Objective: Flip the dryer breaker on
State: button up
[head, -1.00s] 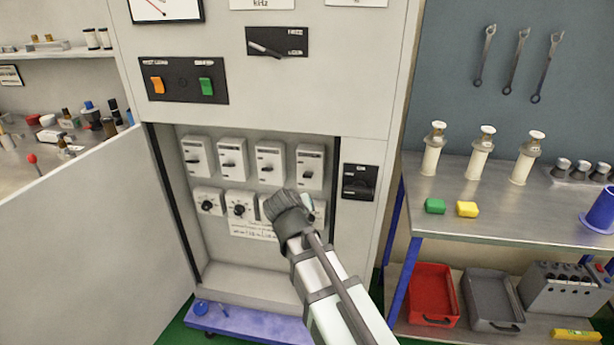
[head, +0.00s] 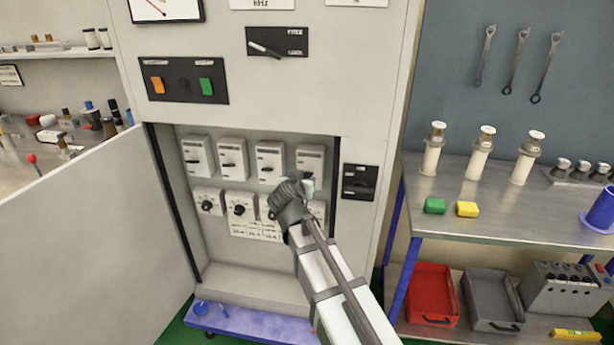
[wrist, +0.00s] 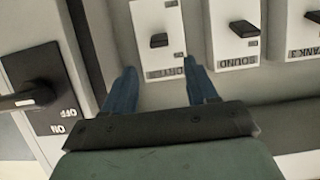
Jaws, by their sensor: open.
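The dryer breaker (wrist: 158,28) is a white block with a black toggle lever, labelled upside down in the wrist view. In the head view, it is the rightmost breaker (head: 310,158) of the upper row in the open cabinet, its lower part hidden by my gripper. My gripper (wrist: 162,68) is open. Its two blue fingers lie on either side of the breaker's labelled end, with the lever ahead between them. Nothing is held. In the head view, my gripper (head: 308,184) is just below the breaker. I cannot tell whether it touches the breaker.
The neighbouring breaker (wrist: 235,25) sits close beside one finger. A black rotary switch (head: 360,182) is on the cabinet front to the right. A row of dials (head: 240,207) lies below the breakers. The cabinet door (head: 95,225) stands open at left.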

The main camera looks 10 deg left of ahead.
aim_at(307, 175)
jog(key=x, duration=0.9)
jog(key=shift+w+f, duration=0.1)
jog(key=shift+w, duration=0.15)
jog(key=shift+c, duration=0.4)
jog(key=c, duration=0.9)
jog(key=shift+w+r+g, duration=0.3)
jog(key=shift+r+g, duration=0.1)
jog(key=shift+g, duration=0.6)
jog(key=o, duration=1)
